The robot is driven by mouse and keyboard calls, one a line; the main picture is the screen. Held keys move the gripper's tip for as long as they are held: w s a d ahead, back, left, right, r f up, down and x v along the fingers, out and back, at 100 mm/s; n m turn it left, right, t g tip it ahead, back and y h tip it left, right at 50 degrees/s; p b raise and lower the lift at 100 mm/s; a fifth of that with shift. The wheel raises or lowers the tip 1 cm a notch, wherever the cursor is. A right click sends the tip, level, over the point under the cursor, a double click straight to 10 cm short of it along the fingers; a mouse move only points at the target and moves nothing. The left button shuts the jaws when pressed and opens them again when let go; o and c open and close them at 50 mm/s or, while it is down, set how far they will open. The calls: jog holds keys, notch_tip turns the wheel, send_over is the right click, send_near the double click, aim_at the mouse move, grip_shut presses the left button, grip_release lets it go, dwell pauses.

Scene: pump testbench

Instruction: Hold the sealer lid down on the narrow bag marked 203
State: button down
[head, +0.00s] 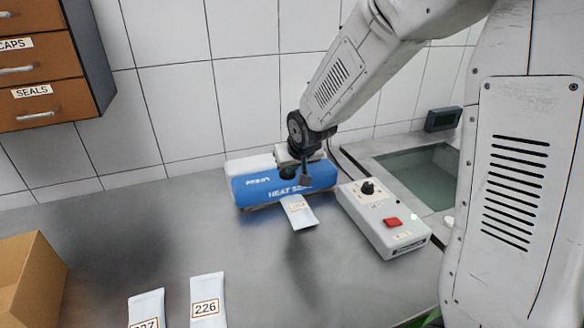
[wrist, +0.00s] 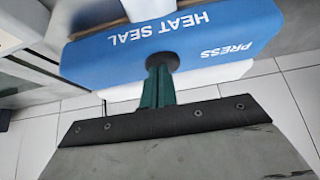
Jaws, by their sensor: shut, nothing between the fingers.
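The heat sealer has a blue lid (head: 256,189) with "HEAT SEAL" and "PRESS" lettering, and stands near the back wall. A narrow white bag (head: 299,213) sticks out from under the front of the lid; its label is too small to read surely. My gripper (head: 304,178) is at the lid, above the bag. In the wrist view the green fingers of my gripper (wrist: 160,72) are closed together, with their tips at a dark round spot on the blue lid (wrist: 205,40). Firm contact cannot be told.
A white control box (head: 380,216) with a black knob, red button and lit green lamp stands right of the sealer. Bag 226 (head: 208,300) and another bag (head: 147,309) lie in front. A cardboard box (head: 40,270) is at left. A basin (head: 420,175) is at right.

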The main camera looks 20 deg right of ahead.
jog(key=shift+s+f, duration=0.35)
jog(key=shift+f, duration=0.1)
jog(key=v, duration=1.3)
jog(key=shift+w+r, duration=0.25)
jog(key=shift+r, duration=0.2)
